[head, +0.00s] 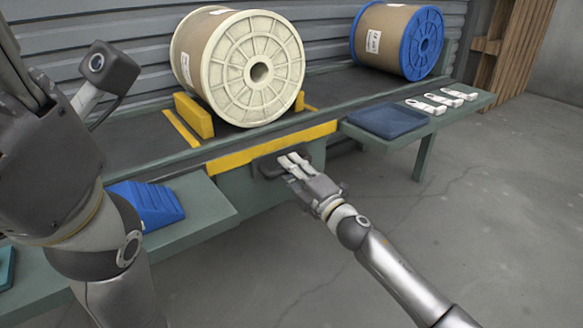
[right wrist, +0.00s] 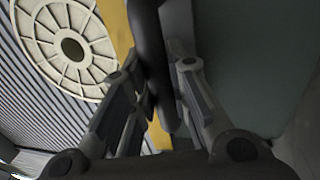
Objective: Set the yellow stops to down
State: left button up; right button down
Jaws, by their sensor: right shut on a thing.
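A yellow stop (head: 194,115) stands up from the dark deck against the left side of the cream-flanged spool (head: 255,70). Another yellow piece (head: 300,102) shows at the spool's right, mostly hidden behind it. A dark handle (head: 268,166) sits on the green front panel below the yellow edge. My right gripper (head: 292,166) is shut on the handle; in the right wrist view the dark bar (right wrist: 152,60) passes between its fingers. My left gripper (head: 22,80) is at the upper left, partly cut off, away from the stops; its jaw state is unclear.
A blue-flanged spool (head: 422,42) stands farther back on the deck. The right side shelf holds a dark blue tray (head: 388,120) and white tags (head: 440,98). The floor at the right is clear.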

notch_tip(320, 180, down, 7)
jog(key=b, duration=0.3)
jog(key=c, duration=1.4)
grip_release()
jog(key=shift+o, duration=0.2)
jog(key=shift+r, duration=0.1)
jog(key=v, duration=1.2)
